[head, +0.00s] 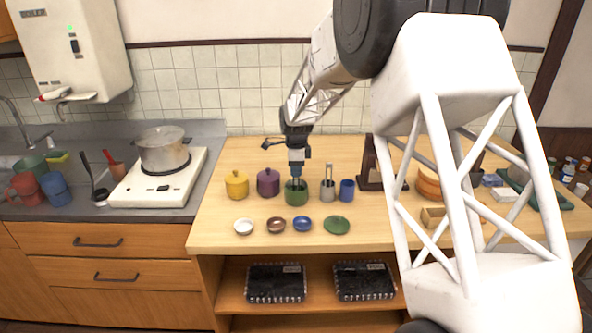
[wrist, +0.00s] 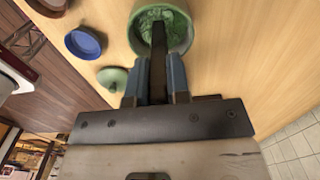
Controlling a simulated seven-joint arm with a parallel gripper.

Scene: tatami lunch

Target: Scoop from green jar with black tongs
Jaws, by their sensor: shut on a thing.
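The green jar (head: 297,197) stands open on the wooden counter, in the row of jars. In the wrist view the jar (wrist: 183,40) shows green contents inside. My gripper (head: 296,172) is directly above the jar, pointing down. In the wrist view my gripper (wrist: 160,82) is shut on the black tongs (wrist: 158,55). The tongs extend from between my fingers into the jar's mouth, over the green contents. Whether their tips hold any of it is hidden. The green lid (head: 337,225) lies on the counter in front and to the right of the jar.
Yellow (head: 237,186) and purple (head: 268,183) lidded jars stand left of the green jar. A grey holder with utensils (head: 327,190) and a blue cup (head: 347,190) stand close on its right.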

